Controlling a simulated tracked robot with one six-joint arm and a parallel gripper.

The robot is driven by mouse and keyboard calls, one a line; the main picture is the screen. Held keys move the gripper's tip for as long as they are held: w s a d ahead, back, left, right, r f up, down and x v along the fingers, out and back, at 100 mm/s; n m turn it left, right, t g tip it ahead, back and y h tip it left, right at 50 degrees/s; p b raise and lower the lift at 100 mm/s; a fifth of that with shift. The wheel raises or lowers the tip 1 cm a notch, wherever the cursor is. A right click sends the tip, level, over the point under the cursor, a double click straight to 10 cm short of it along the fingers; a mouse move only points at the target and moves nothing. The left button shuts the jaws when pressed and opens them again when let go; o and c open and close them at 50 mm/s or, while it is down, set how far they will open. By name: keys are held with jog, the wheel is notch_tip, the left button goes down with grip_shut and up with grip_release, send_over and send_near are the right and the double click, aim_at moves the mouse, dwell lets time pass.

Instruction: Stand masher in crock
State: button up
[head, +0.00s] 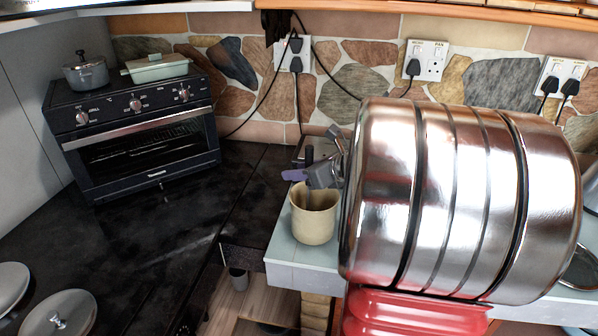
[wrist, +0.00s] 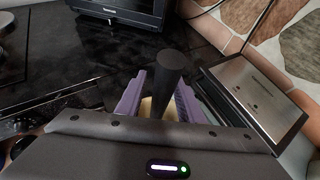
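The cream crock (head: 313,226) stands upright on the pale blue-grey ledge. A dark upright handle, the masher (head: 309,156), rises above the crock's mouth, and its lower part goes down inside. The masher's head is hidden in the crock. My gripper (head: 308,177) is just above the crock's rim, with its purple fingers on either side of the handle. In the wrist view the masher's dark round handle (wrist: 169,72) stands between the spread fingers (wrist: 160,100), with a gap on its left side. A pale patch of the crock (wrist: 145,108) shows below.
A toaster oven (head: 140,135) with pots on top stands on the black counter (head: 140,235). Pot lids (head: 62,315) lie front left. A brick-and-stone wall with sockets (head: 428,60) is behind.

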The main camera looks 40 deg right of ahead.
jog(key=v, duration=1.2)
dwell(0.6)
